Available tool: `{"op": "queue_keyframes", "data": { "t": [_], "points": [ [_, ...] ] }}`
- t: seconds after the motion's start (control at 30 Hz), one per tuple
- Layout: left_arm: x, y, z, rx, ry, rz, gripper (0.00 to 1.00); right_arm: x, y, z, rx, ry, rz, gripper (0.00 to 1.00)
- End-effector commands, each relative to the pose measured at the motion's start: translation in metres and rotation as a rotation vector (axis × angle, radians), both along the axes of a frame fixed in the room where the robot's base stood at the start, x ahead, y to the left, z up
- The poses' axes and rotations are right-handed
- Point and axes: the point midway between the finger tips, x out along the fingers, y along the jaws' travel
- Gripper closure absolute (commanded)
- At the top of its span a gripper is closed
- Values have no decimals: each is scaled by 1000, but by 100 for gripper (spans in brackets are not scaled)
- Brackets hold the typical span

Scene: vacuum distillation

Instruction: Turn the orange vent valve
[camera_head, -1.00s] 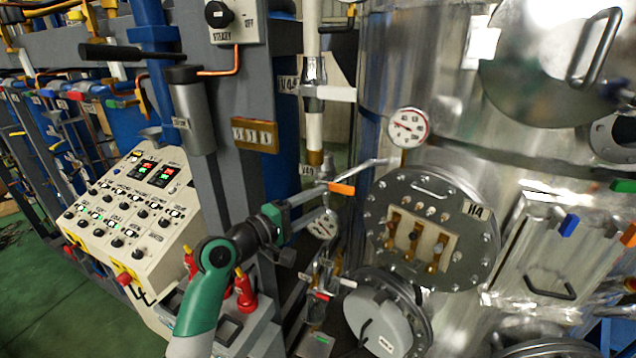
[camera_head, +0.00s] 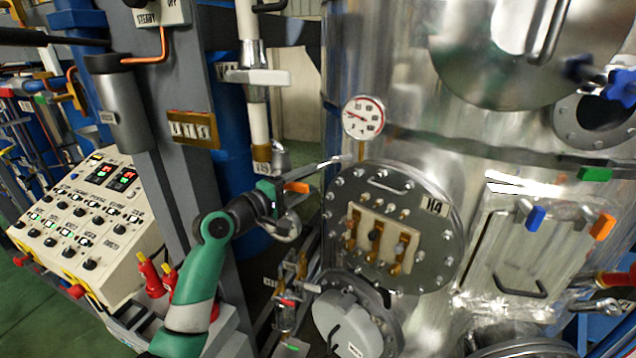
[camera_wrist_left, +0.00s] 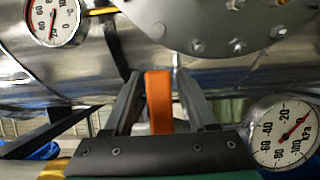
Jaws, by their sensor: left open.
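The orange vent valve handle (camera_head: 297,188) is a short orange bar beside the pipework, left of the steel tank. My left gripper (camera_head: 280,192) is right at the handle, its fingers partly hidden by its own body in the head view. In the left wrist view the orange handle (camera_wrist_left: 158,100) stands upright between the two dark fingers (camera_wrist_left: 158,76). The fingers are open on either side of it, with a narrow gap on both sides. The valve body behind the handle is hidden. My right gripper is in neither view.
A round bolted flange (camera_head: 390,230) on the tank is close to the right of the gripper. A dial gauge (camera_head: 363,118) is above it and a white pipe (camera_head: 256,110) rises behind. A control panel (camera_head: 85,215) stands at the left.

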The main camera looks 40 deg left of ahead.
Motion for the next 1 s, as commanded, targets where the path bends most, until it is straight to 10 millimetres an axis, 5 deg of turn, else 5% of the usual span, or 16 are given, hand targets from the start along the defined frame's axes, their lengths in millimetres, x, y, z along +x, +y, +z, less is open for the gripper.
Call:
{"op": "queue_keyframes", "data": {
  "t": [0.17,0.47,1.0],
  "points": [
    [0,0,0,0,0,0,46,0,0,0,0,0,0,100],
    [0,0,0,0,0,-1,100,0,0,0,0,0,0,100],
    [0,-1,0,0,0,-1,100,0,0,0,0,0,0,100]
  ]
}}
